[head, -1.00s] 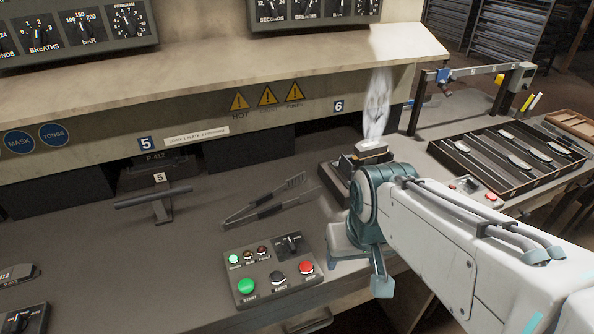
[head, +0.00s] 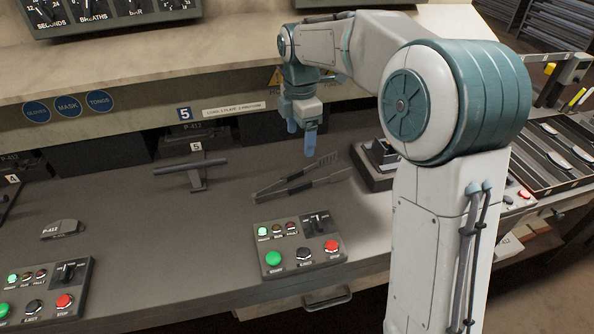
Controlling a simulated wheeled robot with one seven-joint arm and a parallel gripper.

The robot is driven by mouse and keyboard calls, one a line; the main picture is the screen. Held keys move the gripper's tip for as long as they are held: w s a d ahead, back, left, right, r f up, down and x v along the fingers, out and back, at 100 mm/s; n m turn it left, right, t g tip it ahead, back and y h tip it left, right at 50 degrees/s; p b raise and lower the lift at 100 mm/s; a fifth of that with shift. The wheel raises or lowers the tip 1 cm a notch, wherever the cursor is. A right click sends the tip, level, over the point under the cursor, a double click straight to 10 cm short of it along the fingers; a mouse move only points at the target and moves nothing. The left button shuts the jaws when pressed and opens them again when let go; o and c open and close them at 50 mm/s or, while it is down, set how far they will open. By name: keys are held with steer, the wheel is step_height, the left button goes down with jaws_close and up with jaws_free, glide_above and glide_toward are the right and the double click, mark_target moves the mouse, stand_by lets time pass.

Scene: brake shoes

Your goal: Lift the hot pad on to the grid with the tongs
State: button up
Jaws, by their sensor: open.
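The tongs (head: 297,183) lie on the bench, dark with two long arms, behind the button box. My gripper (head: 309,150) hangs pointing down, just above or behind the tips of the tongs, apart from them as far as I can see. It is open and empty; only one blue finger shows clearly. The hot pad is not clearly visible; my arm covers much of the dark fixture (head: 372,168) at station 6. The slotted rack (head: 532,150), which may be the grid, stands at the right with several pads in it, partly behind my arm.
A button box (head: 298,246) with green and red buttons sits at the bench front. A T-handle (head: 190,168) stands left of the tongs. A pad marked P-412 (head: 62,229) lies on the left. A shelf (head: 190,75) overhangs the bench at the back.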

glide_above(300, 174)
steer(key=s, duration=0.2)
steer(key=f, duration=0.8)
steer(key=shift+s+a+f, duration=0.15)
steer(key=shift+a+f, duration=0.05)
steer(key=shift+a, duration=0.05)
steer(key=shift+d+f+p, duration=0.2)
steer(key=shift+f+p, duration=0.05)
steer(key=shift+f, duration=1.15)
steer(key=shift+d+f+p, duration=0.15)
steer(key=shift+f+p, duration=0.1)
steer(key=shift+f, duration=1.1)
jaws_close()
